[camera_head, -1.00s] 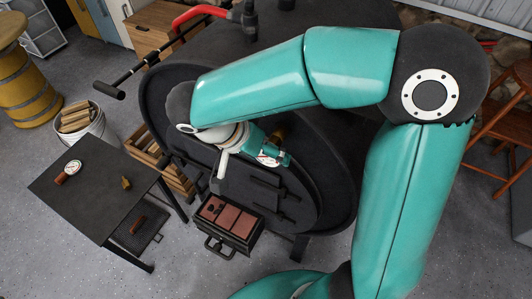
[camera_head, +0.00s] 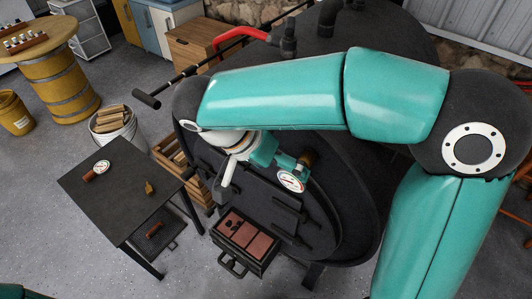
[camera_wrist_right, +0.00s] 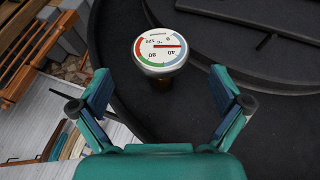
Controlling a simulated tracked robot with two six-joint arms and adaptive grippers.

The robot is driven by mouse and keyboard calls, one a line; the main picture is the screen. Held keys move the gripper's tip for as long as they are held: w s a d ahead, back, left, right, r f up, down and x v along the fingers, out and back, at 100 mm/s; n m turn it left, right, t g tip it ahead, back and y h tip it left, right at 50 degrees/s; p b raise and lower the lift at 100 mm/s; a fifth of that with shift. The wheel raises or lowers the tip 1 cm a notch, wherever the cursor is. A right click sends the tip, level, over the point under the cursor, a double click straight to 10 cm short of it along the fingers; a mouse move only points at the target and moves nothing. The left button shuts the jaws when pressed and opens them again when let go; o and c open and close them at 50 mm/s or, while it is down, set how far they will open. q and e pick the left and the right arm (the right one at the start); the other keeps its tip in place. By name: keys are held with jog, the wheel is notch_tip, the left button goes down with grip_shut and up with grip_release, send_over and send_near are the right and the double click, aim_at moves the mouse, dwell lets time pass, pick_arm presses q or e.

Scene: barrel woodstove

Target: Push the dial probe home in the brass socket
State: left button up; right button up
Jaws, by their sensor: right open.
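The dial probe (camera_head: 291,182) has a round white face with a coloured rim. It stands at the front of the black barrel stove. A brassy piece, likely the brass socket (camera_head: 308,158), shows beside it; how deep the stem sits is hidden. My left gripper is not in view.
A dark table (camera_head: 122,205) at left holds another dial (camera_head: 101,167) with a brown part and a small brass piece (camera_head: 149,188). A box of reddish bricks (camera_head: 243,235) stands below the stove front. A wood bucket (camera_head: 113,124) stands behind the table.

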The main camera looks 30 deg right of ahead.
jog(key=v, duration=0.6)
jog(key=shift+r, duration=0.15)
jog(key=shift+a, duration=0.1)
